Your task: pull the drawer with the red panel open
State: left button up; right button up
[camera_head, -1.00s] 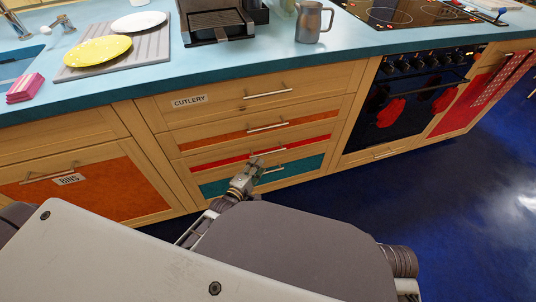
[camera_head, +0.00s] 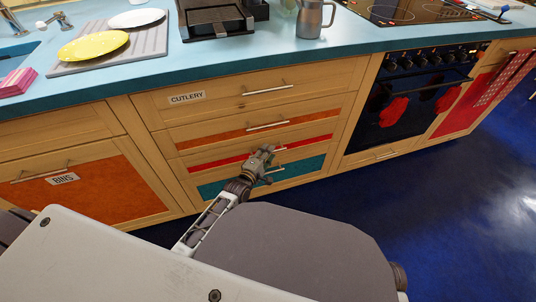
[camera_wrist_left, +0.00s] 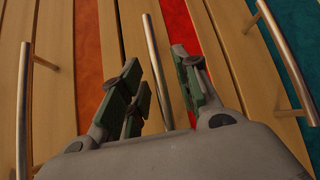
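The drawer with the red panel (camera_head: 220,163) is the third one down in the stack and looks closed in the head view. Its metal bar handle (camera_head: 281,148) is partly hidden by my left gripper (camera_head: 267,152). In the left wrist view the red panel (camera_wrist_left: 180,28) shows behind the handle (camera_wrist_left: 155,55). The fingers of my left gripper (camera_wrist_left: 165,82) are open on either side of this bar, with a gap on the right finger's side. My right gripper is not in view.
The orange-panel drawer (camera_head: 220,138) is above and the teal-panel drawer (camera_head: 300,168) below, each with a bar handle. A BINS cupboard (camera_head: 115,190) is left, an oven (camera_head: 405,105) right. The blue floor (camera_head: 450,200) is clear.

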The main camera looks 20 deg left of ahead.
pick_arm(q)
jog(key=shift+w+f, duration=0.1)
jog(key=shift+w, duration=0.25)
grip_shut()
dwell(0.4)
